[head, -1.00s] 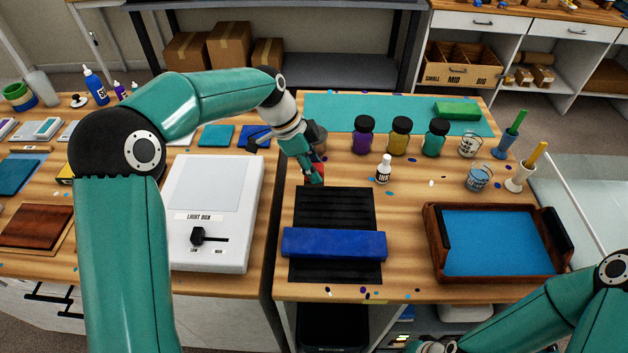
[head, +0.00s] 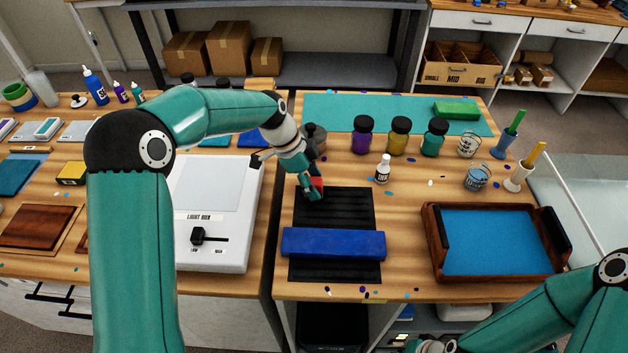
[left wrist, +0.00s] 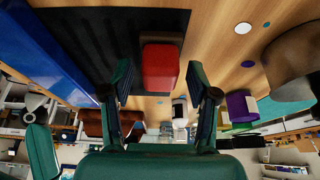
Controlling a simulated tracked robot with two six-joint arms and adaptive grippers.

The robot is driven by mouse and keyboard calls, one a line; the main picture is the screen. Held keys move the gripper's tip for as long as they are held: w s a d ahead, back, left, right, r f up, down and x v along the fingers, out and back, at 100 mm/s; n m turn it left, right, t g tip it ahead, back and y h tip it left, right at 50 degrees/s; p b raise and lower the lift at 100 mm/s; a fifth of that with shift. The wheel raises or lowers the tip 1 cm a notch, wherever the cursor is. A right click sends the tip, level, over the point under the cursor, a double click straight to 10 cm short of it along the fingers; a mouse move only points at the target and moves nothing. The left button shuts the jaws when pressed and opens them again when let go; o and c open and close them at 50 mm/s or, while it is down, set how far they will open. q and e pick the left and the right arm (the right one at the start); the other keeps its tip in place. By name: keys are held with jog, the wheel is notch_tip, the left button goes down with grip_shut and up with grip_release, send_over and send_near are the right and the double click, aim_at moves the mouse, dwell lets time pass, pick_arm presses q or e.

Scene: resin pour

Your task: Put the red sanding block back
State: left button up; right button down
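The red sanding block (head: 317,186) is at the far end of the black ribbed mat (head: 350,208), mostly hidden behind my left gripper in the head view. In the left wrist view the red block (left wrist: 160,67) is between the two fingers, with a narrow gap on each side. It has a dark upper part and overlaps the mat's edge in that picture. My left gripper (head: 311,193) is open around it, low over the mat. Contact between block and mat cannot be told for sure. My right arm shows at the lower right, its fingers outside the picture.
A long blue block (head: 334,244) lies across the mat's near part. A dark jar (head: 316,138) stands just behind my left gripper. A white ink bottle (head: 383,170) and paint jars (head: 399,136) stand to the right. A wooden tray (head: 428,232) is at the right. The light box (head: 212,215) is left.

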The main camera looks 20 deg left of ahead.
pick_arm(q)
jog(key=shift+r, duration=0.1)
jog(key=b+v, duration=0.1)
jog(key=v, duration=1.1)
jog(key=shift+s, duration=0.1)
